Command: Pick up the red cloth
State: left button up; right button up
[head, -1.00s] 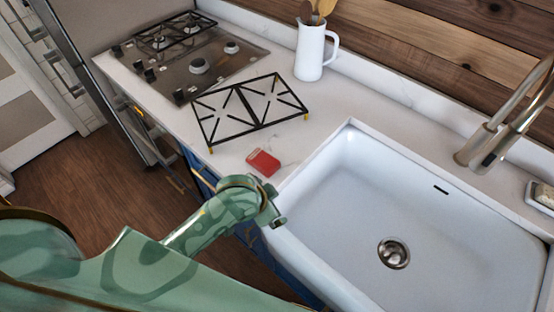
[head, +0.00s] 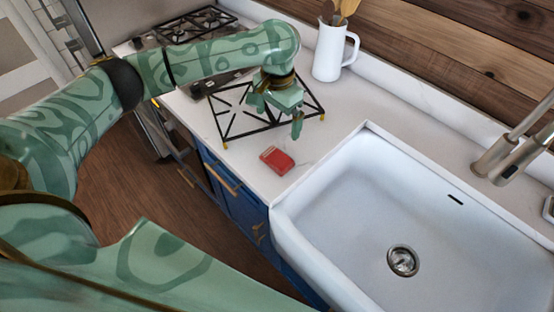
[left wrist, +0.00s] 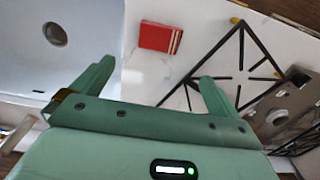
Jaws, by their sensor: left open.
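The red cloth (head: 277,160) is a small folded block lying on the white counter, between the loose black grate and the sink. It also shows in the left wrist view (left wrist: 158,37), at the top, beyond the fingertips and apart from them. My left gripper (head: 279,120) is open and empty. It hangs over the grate, above and just behind the cloth in the head view. Its two fingers show apart in the left wrist view (left wrist: 157,80). My right gripper is not in view.
The black grate (head: 232,126) lies on the counter under my left gripper. A white sink (head: 340,215) with a faucet (head: 510,145) is to the right. A white jug (head: 328,58) with utensils stands behind. The stove (head: 200,22) is at the back left.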

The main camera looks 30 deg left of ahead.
pick_arm(q)
jog(key=b, duration=0.3)
send_over(277, 156)
notch_tip(277, 156, down, 10)
jog(key=shift+d+r, duration=0.1)
jog(key=shift+r, duration=0.15)
notch_tip(277, 156, down, 5)
jog(key=b, duration=0.3)
jog(key=shift+f, duration=0.15)
jog(key=c, duration=0.9)
jog(key=shift+o, duration=0.2)
jog(key=shift+r+p, duration=0.4)
jog(key=shift+r, duration=0.2)
notch_tip(277, 156, up, 3)
jog(key=shift+f+p, duration=0.1)
jog(key=shift+p, duration=0.75)
jog(key=s+d+r+p, duration=0.3)
jog(key=s+r+p, duration=0.3)
jog(key=s+r, duration=0.3)
jog(key=s, duration=0.4)
jog(key=shift+s+d+r+p, duration=0.15)
jog(key=shift+s+d+p, duration=0.1)
jog(key=shift+d+p, duration=0.15)
